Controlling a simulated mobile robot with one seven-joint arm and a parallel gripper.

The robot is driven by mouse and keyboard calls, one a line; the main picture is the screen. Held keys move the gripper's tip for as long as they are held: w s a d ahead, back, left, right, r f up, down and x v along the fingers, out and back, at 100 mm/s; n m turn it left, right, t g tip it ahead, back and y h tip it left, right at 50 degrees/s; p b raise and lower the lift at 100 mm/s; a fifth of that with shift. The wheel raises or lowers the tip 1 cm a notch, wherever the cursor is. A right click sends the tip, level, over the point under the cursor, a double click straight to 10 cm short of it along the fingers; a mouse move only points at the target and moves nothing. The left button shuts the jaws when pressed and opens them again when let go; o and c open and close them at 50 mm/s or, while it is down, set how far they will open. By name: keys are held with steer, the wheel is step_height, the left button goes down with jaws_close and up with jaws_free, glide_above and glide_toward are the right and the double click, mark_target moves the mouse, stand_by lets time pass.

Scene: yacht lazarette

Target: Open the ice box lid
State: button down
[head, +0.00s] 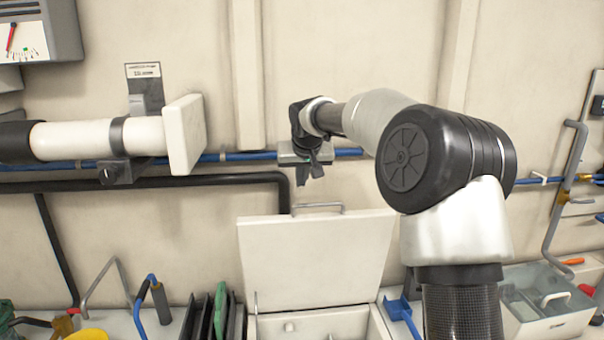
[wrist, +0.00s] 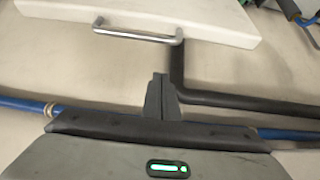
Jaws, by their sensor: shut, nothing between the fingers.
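The ice box lid (head: 318,258) is a white panel that stands raised, tilted up against the back wall, with its metal bar handle (head: 318,206) on the top edge. The ice box (head: 375,328) below shows its open inside. In the wrist view the lid (wrist: 215,18) lies across the top and the handle (wrist: 137,36) sticks out from its edge. My gripper (head: 312,178) is above the handle, apart from it. Its fingertips (wrist: 160,78) are together with nothing between them.
A blue pipe (head: 222,157) and a black pipe (head: 220,180) run along the wall behind my gripper. A white cylinder with a flat end plate (head: 185,135) sticks out at left. A clear bin (head: 545,300) stands at right. Tools and dark racks (head: 205,318) crowd the counter at left.

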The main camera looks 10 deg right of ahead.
mark_target(302, 215)
step_height(302, 215, down, 4)
steer(key=shift+s+f, duration=0.35)
steer(key=shift+s, duration=0.2)
steer(key=shift+f, duration=0.1)
